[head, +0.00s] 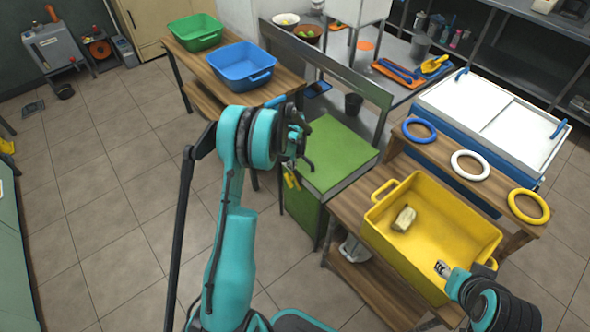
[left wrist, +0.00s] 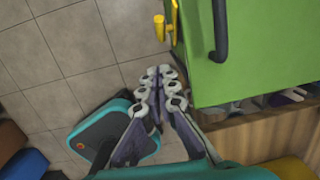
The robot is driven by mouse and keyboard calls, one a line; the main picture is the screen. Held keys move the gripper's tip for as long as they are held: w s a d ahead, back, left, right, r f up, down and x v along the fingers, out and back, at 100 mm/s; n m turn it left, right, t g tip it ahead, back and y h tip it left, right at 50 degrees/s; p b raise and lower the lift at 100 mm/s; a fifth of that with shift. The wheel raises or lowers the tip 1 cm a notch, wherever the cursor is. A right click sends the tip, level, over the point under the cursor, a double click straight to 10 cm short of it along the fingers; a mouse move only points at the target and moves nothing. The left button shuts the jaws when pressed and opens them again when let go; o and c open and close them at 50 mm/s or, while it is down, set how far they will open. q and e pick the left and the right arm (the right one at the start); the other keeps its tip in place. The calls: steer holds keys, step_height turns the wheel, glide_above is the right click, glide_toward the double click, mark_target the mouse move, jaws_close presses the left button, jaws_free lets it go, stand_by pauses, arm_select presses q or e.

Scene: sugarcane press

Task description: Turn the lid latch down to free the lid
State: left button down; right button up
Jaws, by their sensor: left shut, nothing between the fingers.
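The green press box (head: 338,155) has a flat green lid, which looks closed. A dark handle (left wrist: 221,32) stands at the lid's edge in the left wrist view. The yellow latch (head: 291,181) is at the box's left side, and it also shows in the left wrist view (left wrist: 173,22). My left gripper (left wrist: 160,74) is shut and empty, with its fingertips beside the green box and a visible gap from the latch. In the head view my arm partly hides the gripper. My right gripper (head: 443,268) is by the yellow bin's near edge; its finger state is unclear.
The yellow bin (head: 462,222) with a pale lump (head: 404,218) stands on a wooden bench to the right. Blue (head: 418,129), white (head: 470,165) and yellow (head: 529,206) rings lie behind it. Blue (head: 240,67) and green (head: 195,32) bins stand at the back.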

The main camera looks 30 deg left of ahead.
arm_select(q)
steer(key=b, duration=0.4)
glide_above(289, 179)
steer(key=s+d, duration=0.3)
step_height(289, 179, down, 9)
steer(key=shift+w+a+f+b, duration=0.3)
steer(key=shift+w+a+f, duration=0.5)
steer(key=shift+a+f, duration=0.1)
steer(key=shift+w+a+f, duration=0.3)
steer(key=shift+w+a, duration=0.1)
steer(key=shift+a, duration=0.1)
